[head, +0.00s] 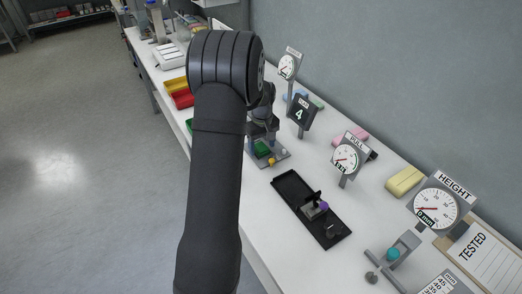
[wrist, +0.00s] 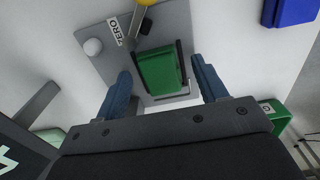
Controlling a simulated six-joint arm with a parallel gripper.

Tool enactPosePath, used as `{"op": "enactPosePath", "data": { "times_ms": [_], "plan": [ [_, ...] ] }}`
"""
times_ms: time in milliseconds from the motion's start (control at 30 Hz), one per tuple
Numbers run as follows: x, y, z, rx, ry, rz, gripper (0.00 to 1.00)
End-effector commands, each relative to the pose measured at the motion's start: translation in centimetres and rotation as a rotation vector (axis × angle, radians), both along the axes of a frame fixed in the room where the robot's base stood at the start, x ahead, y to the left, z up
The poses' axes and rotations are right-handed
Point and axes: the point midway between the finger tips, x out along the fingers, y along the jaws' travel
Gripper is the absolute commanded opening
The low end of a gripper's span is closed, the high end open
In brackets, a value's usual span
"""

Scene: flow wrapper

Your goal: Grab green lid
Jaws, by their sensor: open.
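The green lid (wrist: 161,72) sits between dark upright guides on a grey plate fixture in the wrist view. In the head view it shows as a small green patch (head: 262,148) below my gripper (head: 262,130). My gripper (wrist: 162,70) is open, with one blue finger on either side of the lid in the wrist view. I see gaps between the fingers and the lid, and cannot tell how far above it they are. My arm hides part of the bench in the head view.
The fixture plate (wrist: 98,68) carries a ZERO label, a white knob and a yellow knob (head: 271,161). A black tray (head: 290,188) lies in front. A gauge sign marked 4 (head: 302,112) stands close behind. Red and yellow bins (head: 178,97) are at the left.

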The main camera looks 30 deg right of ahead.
Motion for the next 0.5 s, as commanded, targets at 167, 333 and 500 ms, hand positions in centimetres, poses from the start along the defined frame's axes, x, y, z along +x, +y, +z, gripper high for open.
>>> {"op": "enactPosePath", "data": {
  "times_ms": [167,333,500],
  "plan": [
    [0.00,-0.03,-0.67,-0.001,-0.002,0.000,0.65],
    [0.00,-0.03,-0.64,-0.001,-0.002,0.000,0.52],
    [0.00,-0.03,-0.63,-0.001,-0.002,0.000,0.18]
  ]
}}
